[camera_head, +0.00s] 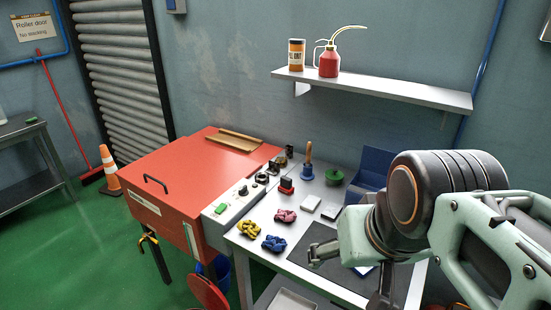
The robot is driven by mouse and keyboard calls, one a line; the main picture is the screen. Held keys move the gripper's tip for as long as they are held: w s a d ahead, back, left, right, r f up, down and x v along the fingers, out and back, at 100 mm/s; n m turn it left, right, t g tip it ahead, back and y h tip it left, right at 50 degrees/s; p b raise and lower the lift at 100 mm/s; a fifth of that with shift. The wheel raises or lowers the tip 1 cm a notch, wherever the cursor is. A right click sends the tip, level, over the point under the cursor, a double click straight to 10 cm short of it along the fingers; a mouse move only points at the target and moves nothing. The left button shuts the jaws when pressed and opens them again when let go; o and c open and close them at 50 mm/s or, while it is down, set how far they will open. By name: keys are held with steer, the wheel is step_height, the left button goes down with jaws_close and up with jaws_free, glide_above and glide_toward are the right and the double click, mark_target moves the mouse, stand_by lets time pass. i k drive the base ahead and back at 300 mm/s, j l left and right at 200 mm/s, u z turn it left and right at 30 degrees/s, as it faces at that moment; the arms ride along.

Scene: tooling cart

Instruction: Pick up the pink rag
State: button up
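The pink rag (285,215) lies crumpled on the grey cart top, near its left side. A yellow rag (249,229) lies to its left and a blue rag (274,243) lies just in front of it. My arm reaches in from the right.
A dark mat (318,262) lies right of the rags. A red machine (190,180) adjoins the cart on the left. A wall shelf (385,90) is above.

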mark_target(287, 215)
steer(key=i+j, duration=0.7)
steer(key=i+j+z, duration=0.1)
steer(key=z, duration=1)
steer(key=k+z, duration=0.15)
steer(key=z, duration=0.3)
steer(key=i+j+z, duration=0.15)
